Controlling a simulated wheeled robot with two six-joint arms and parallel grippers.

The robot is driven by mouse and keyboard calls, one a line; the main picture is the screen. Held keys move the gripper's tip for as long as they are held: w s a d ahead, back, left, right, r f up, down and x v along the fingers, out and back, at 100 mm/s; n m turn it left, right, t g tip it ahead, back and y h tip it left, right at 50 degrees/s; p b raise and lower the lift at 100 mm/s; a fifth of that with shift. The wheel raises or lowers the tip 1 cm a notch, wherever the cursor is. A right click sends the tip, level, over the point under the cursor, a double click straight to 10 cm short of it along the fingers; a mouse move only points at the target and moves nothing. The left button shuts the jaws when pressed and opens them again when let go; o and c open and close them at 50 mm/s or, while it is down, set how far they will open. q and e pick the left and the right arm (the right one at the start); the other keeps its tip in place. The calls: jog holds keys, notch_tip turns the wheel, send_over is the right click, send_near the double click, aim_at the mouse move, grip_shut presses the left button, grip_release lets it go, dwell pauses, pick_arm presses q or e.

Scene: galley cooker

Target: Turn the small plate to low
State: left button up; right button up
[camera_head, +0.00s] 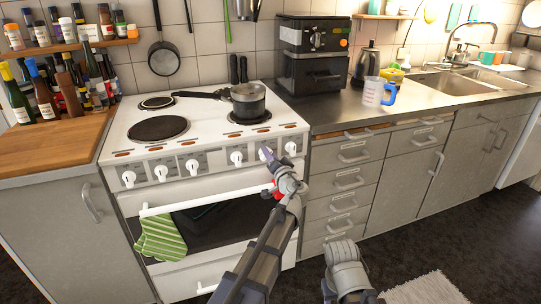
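The white cooker (215,183) has a row of white knobs along its front panel. A small dark plate (157,102) is at the back left of the hob, bare. My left gripper (267,156) is at the front panel, at the second knob from the right, and partly covers it. Whether it touches the knob, and whether its fingers are open or shut, I cannot tell. The rightmost knob (291,148) is clear of it. The knob markings are too small to read. My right arm shows at the bottom, but its fingers do not.
A larger plate (159,128) is bare at the front left. A saucepan (248,101) stands on the right of the hob, handle pointing left. A green striped towel (161,237) hangs on the oven handle. A measuring jug (374,92) stands on the counter to the right.

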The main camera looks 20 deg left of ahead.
pick_arm(q)
jog(key=shift+o, duration=0.7)
jog(key=v, duration=0.8)
jog(key=s+d+f+n+g+h, duration=0.1)
jog(key=s+f+g+h, duration=0.2)
jog(key=s+f+g, duration=0.95)
jog(key=s+d+f+m+g+h, duration=0.1)
jog(key=s+d+f+h, duration=0.2)
jog(key=s+d+f, duration=0.35)
jog(key=s+d+f+m+g+h, duration=0.1)
jog(key=s+d+f+g+h, duration=0.15)
jog(key=s, duration=0.75)
notch_tip(320, 180, up, 27)
jog(key=d+p, duration=0.1)
jog(key=p, duration=2.6)
jog(key=shift+s+f+m+t, duration=0.2)
jog(key=shift+s+m+t, duration=0.1)
jog(key=shift+t, duration=0.1)
